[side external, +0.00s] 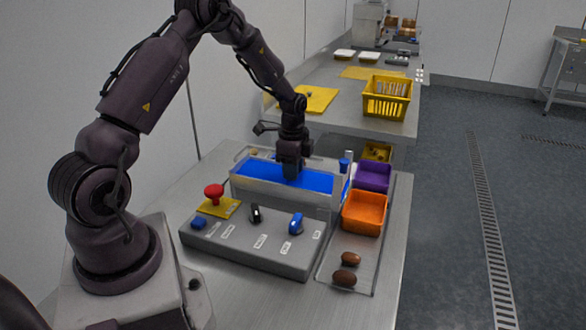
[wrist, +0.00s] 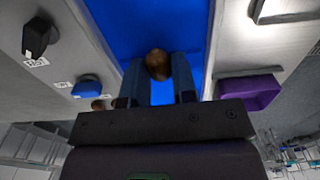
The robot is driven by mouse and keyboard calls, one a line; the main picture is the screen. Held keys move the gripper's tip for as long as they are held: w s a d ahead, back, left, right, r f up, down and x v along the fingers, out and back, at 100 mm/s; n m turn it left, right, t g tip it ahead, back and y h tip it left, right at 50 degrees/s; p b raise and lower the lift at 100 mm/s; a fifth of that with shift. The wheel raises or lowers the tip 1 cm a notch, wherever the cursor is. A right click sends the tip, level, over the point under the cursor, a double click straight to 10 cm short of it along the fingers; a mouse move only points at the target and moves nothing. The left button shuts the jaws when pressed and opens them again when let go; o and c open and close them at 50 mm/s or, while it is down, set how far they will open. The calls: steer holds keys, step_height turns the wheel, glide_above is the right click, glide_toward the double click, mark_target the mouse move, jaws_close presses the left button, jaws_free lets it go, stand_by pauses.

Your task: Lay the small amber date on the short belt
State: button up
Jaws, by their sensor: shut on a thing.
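The short belt (side external: 318,182) is a blue strip between pale side walls on the bench unit; in the wrist view its blue surface (wrist: 150,25) fills the top middle. My gripper (side external: 291,175) points down, low over the belt. In the wrist view my gripper (wrist: 158,80) is shut on a small brown-amber date (wrist: 158,62), held between the fingertips with the belt behind it. In the side view the date is hidden by the fingers, and I cannot tell whether it touches the belt.
A control panel with a red button (side external: 213,191) and knobs stands in front of the belt. An orange bin (side external: 364,225) and a purple bin (side external: 373,177) stand to its right. Two brown dates (side external: 350,259) (side external: 344,278) lie on a tray nearer the camera. A yellow basket (side external: 387,100) stands behind.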

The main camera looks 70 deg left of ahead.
steer(key=shift+f, duration=0.2)
steer(key=o, duration=0.7)
steer(key=shift+r, duration=0.1)
